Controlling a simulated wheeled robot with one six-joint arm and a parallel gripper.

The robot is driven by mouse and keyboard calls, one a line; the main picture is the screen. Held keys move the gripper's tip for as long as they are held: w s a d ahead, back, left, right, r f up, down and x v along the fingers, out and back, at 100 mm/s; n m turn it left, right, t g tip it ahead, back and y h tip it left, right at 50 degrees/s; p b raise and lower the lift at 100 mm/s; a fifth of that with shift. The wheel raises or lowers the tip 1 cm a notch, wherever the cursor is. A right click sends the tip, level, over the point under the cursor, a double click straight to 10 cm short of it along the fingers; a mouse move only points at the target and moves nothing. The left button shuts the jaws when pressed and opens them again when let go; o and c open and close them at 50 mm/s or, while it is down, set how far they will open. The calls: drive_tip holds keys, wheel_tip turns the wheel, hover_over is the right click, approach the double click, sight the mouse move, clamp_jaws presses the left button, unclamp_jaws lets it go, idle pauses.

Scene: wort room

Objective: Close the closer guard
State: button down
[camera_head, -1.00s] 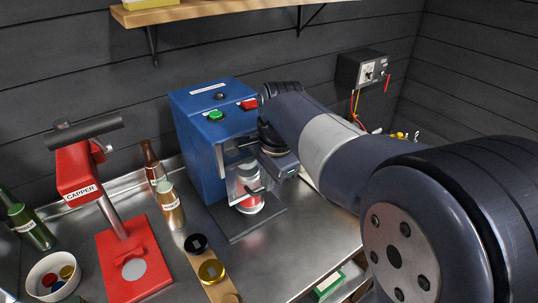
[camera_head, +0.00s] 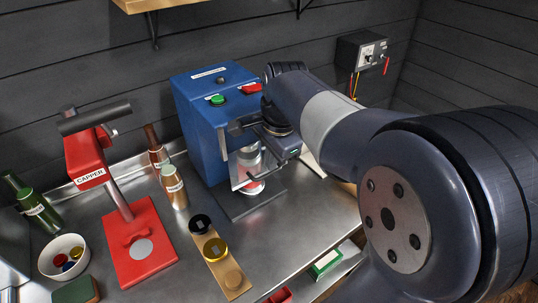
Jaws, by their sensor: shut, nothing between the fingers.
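The closer (camera_head: 212,125) is a blue box machine with a green and a red button on top, standing on the steel counter. Its guard (camera_head: 236,172) is a clear panel with a thin frame at the front opening. I cannot tell how far it is swung. Behind it a silver can or jar with a red band (camera_head: 252,186) stands on the closer's base. My gripper (camera_head: 266,172) is shut and empty in front of the opening, close to the guard. Its fingertips are small and partly merge with the guard, so I cannot tell whether they touch.
A red capper (camera_head: 130,235) stands at the left, with brown and green bottles and a white bowl of caps (camera_head: 64,256) near it. A wooden strip with black and gold lids (camera_head: 228,274) lies in front of the closer. A wall control box (camera_head: 362,50) hangs behind my arm.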

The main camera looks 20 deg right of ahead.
sight(269, 174)
wheel_tip(269, 174, up, 11)
drive_tip(key=s, duration=0.1)
drive_tip(key=shift+s+d+b, duration=0.3)
drive_tip(key=shift+s, duration=0.1)
drive_tip(key=f, duration=0.4)
drive_tip(key=w+f+b, duration=0.1)
drive_tip(key=f, duration=0.3)
drive_tip(key=w+f+b, duration=0.1)
drive_tip(key=f, duration=0.3)
drive_tip(key=shift+a+f, duration=0.35)
drive_tip(key=shift+f, duration=0.05)
drive_tip(key=shift+w+f+b, duration=0.15)
drive_tip(key=shift+f+b, duration=0.45)
